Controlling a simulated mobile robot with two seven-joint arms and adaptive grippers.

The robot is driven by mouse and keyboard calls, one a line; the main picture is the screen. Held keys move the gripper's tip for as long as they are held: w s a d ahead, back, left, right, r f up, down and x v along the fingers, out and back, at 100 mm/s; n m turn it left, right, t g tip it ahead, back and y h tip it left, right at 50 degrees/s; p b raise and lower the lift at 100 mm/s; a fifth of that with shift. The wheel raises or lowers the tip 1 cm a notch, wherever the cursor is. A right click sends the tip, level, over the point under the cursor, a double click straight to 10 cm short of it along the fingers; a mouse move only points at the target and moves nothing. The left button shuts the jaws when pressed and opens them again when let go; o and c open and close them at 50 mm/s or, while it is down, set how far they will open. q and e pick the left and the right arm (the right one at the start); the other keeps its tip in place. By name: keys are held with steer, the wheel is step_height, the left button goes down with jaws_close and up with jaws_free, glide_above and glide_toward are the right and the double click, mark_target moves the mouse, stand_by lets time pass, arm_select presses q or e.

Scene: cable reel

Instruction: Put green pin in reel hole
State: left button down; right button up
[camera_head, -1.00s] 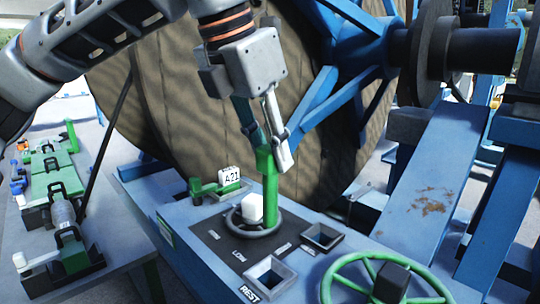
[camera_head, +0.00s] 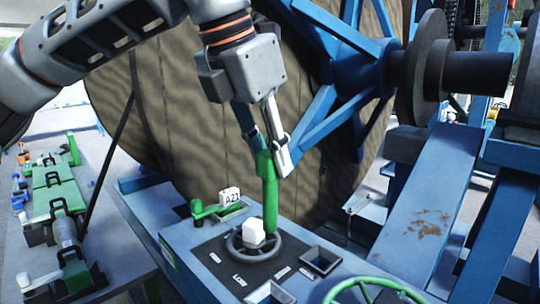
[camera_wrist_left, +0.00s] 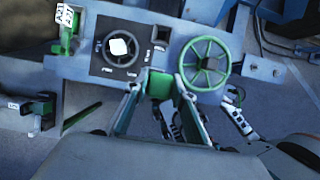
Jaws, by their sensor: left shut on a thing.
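My left gripper (camera_head: 266,162) is shut on the upper end of a green pin (camera_head: 269,190). The pin hangs nearly upright over the control panel, its lower end beside the rim of the small grey handwheel; whether they touch is unclear. In the left wrist view the pin (camera_wrist_left: 160,86) shows end-on between the fingers. The large wooden reel (camera_head: 200,130) with blue spokes stands behind the gripper. I cannot make out its hole. What looks like my right gripper (camera_wrist_left: 238,118) shows at the right of the left wrist view, its jaws unclear.
The blue panel (camera_head: 190,240) carries the grey handwheel (camera_head: 255,243) with a white knob, square sockets, a green handwheel (camera_head: 375,290) and a green piece tagged A21 (camera_head: 230,198). A side table (camera_head: 110,235) at left holds green clamps. A blue frame (camera_head: 420,205) stands at right.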

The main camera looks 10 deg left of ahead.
arm_select(q)
steer(key=shift+r+p, duration=0.5)
steer(key=shift+r, duration=1.7)
steer(key=shift+f, duration=0.1)
